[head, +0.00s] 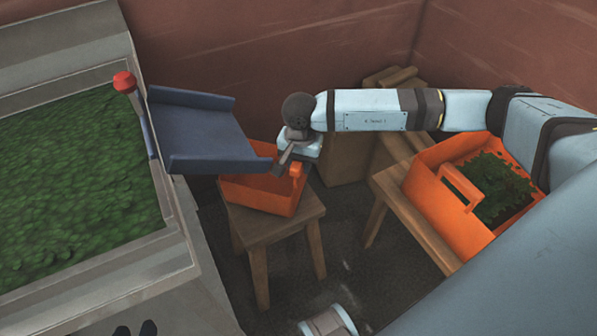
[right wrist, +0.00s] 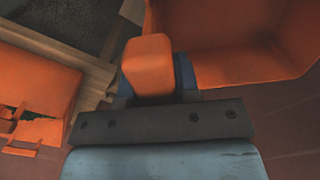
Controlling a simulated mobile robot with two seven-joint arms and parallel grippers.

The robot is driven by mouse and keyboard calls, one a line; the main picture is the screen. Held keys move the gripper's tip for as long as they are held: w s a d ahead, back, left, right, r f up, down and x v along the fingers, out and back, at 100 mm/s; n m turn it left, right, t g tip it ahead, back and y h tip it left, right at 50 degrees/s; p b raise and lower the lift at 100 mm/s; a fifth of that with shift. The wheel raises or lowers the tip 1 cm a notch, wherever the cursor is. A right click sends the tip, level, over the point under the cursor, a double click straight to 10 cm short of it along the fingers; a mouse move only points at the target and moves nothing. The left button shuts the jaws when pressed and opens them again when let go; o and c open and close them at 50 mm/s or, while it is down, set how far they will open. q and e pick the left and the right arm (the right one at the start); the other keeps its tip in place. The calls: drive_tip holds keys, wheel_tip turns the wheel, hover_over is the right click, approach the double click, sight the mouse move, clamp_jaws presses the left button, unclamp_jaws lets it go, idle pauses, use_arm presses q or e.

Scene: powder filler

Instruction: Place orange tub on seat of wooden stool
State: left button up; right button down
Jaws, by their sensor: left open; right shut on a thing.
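An empty orange tub (head: 262,193) is at the seat of a wooden stool (head: 310,208), under the lower end of a blue chute (head: 205,135). It looks upright and seems to touch the seat. My right gripper (head: 288,160) is shut on the tub's handle. The right wrist view shows the handle (right wrist: 148,65) between the fingers and the tub's bare inside (right wrist: 235,45) beyond. What seem to be the dark fingertips of my left gripper (head: 135,328) show at the bottom left edge, apart and empty, away from the tub.
A second orange tub (head: 428,200), holding green material, stands on another wooden stool (head: 395,190) at right. A grey machine (head: 185,265) full of green material, with a red knob (head: 124,82), fills the left. Brown walls close the back. Some dark floor (head: 355,265) is free between the stools.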

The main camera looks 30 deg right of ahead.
wheel_tip(320, 180, down, 3)
use_arm(q)
drive_tip(key=shift+w+d+r+t+h, duration=0.3)
drive_tip(key=shift+w+r, duration=0.1)
drive_tip(key=shift+r, duration=0.25)
drive_tip(key=shift+f+b, duration=0.1)
drive_tip(key=shift+b, duration=0.25)
use_arm(e)
drive_tip(key=shift+f, duration=0.15)
drive_tip(key=c, duration=0.8)
unclamp_jaws()
drive_tip(key=shift+c, duration=0.2)
use_arm(q)
drive_tip(key=shift+d+r, duration=0.15)
drive_tip(key=shift+r, duration=0.05)
